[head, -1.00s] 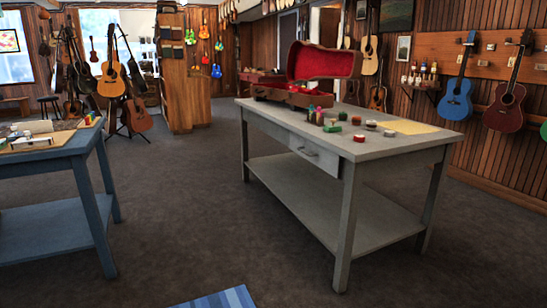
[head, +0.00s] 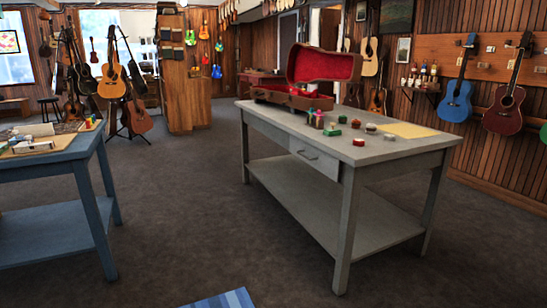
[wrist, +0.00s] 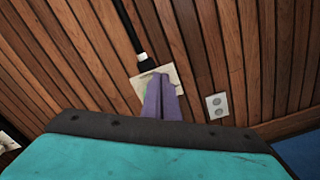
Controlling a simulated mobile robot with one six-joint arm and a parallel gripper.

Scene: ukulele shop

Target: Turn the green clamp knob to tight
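In the wrist view, two purple fingers of my gripper (wrist: 162,99) stand close together beyond a teal, dark-edged body (wrist: 150,155). Any gap between them is too small to judge. They overlap a pale plate (wrist: 143,87) on the wood-panelled wall, with a black rod or cable above it. A faint greenish patch shows beside the left finger, too small to identify. I cannot make out a green clamp knob for certain in either view. My gripper does not show in the head view.
A grey table (head: 390,151) carries an open red-lined case (head: 324,67) and several small jars and tins. A blue bench (head: 62,157) stands at left, with open floor (head: 190,200) between. Guitars hang at right. A wall outlet (wrist: 217,105) is right of the fingers.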

